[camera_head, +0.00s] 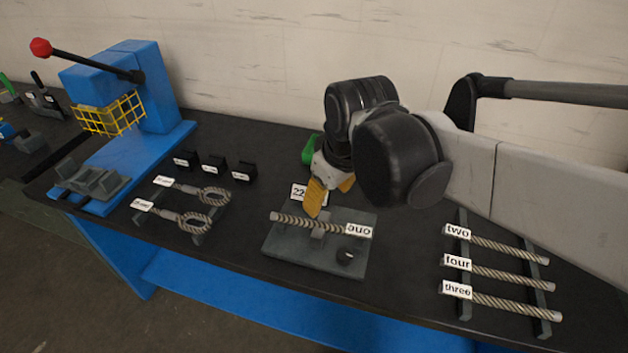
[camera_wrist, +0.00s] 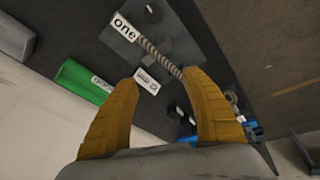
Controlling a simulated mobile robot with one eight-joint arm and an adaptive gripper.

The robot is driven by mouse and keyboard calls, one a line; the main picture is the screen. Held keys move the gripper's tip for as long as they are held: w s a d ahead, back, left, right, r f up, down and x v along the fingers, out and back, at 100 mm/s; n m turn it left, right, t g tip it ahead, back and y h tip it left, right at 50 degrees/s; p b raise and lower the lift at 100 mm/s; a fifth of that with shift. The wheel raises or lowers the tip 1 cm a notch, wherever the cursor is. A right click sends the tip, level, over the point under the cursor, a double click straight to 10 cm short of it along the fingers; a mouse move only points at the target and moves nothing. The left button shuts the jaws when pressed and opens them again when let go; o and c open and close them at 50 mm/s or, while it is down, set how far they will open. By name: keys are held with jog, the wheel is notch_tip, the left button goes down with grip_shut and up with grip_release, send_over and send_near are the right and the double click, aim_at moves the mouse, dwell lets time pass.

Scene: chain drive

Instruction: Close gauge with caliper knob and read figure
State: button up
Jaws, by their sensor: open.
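The grey gauge plate (camera_head: 290,249) lies on the bench with a pale twisted rope piece (camera_head: 290,221) across it, tagged "one" (camera_head: 359,230). A dark round knob (camera_head: 345,255) sits at the plate's front right; it also shows in the wrist view (camera_wrist: 153,11). A white figure card (camera_head: 298,191) behind the plate shows "22", partly hidden by my finger; it also shows in the wrist view (camera_wrist: 147,81), unreadable there. My gripper (camera_head: 331,200) is open and empty above the plate's back edge. In the wrist view the rope's far end is near the right fingertip; contact cannot be told.
A green block (camera_head: 309,150) stands behind my gripper. Right, a rack holds rope pieces tagged two (camera_head: 495,243), four (camera_head: 500,271) and three (camera_head: 505,302). Left are looped ropes (camera_head: 195,222), black blocks (camera_head: 214,164) and a blue press (camera_head: 150,100). The bench front is clear.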

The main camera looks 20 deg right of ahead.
jog(key=shift+w+a+f+n+g, duration=0.15)
jog(key=shift+w+f+n+g, duration=0.15)
jog(key=shift+w+n, duration=0.35)
jog(key=shift+w+a+f+n+g, duration=0.2)
jog(key=shift+w+n+g, duration=0.15)
jog(key=shift+w, duration=0.5)
jog(key=shift+w+a+f+n+g, duration=0.2)
jog(key=shift+w+n+g, duration=0.25)
jog(key=shift+w, duration=0.3)
